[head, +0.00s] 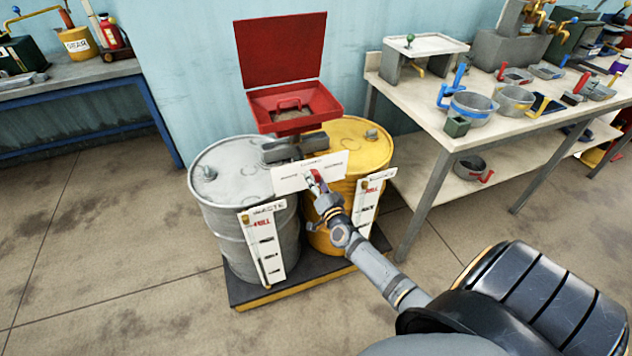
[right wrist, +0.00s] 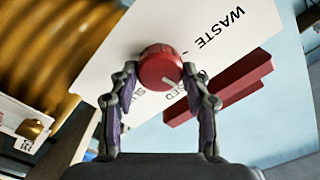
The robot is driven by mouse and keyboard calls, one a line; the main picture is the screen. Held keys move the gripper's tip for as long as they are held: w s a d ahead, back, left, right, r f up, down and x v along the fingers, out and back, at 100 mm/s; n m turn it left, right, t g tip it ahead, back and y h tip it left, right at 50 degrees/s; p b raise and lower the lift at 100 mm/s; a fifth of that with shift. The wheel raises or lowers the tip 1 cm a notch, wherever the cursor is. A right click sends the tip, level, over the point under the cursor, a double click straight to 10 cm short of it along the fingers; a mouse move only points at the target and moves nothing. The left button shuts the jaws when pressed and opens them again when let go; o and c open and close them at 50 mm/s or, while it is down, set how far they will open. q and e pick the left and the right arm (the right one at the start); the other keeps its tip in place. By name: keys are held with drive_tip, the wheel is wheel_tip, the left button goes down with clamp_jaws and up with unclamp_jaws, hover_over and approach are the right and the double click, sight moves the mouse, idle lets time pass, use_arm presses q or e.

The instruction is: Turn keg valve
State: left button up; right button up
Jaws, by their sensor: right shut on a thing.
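A red round valve knob (right wrist: 160,66) sits on a white panel (head: 327,163) between the two drums. In the right wrist view the knob lies between my right gripper's two fingertips (right wrist: 161,82), which close on its sides. A pale mark on the knob's rim points toward the partly hidden lettering ending in "SED"; "WASTE" shows on another side of the panel. In the head view my right gripper (head: 317,185) reaches up to the panel and hides most of the knob. My left gripper is in neither view.
A grey drum (head: 240,165) and a yellow drum (head: 365,150) with level gauges stand on a dark pallet (head: 250,293). A red open-lidded tray (head: 325,105) sits above them. A cluttered workbench (head: 425,125) stands at right. The floor at left is clear.

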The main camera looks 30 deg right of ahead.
drive_tip(key=shift+f+m, duration=0.1)
drive_tip(key=shift+m, duration=0.8)
drive_tip(key=o, duration=1.2)
drive_tip(key=shift+c, duration=0.2)
drive_tip(key=v, duration=1.2)
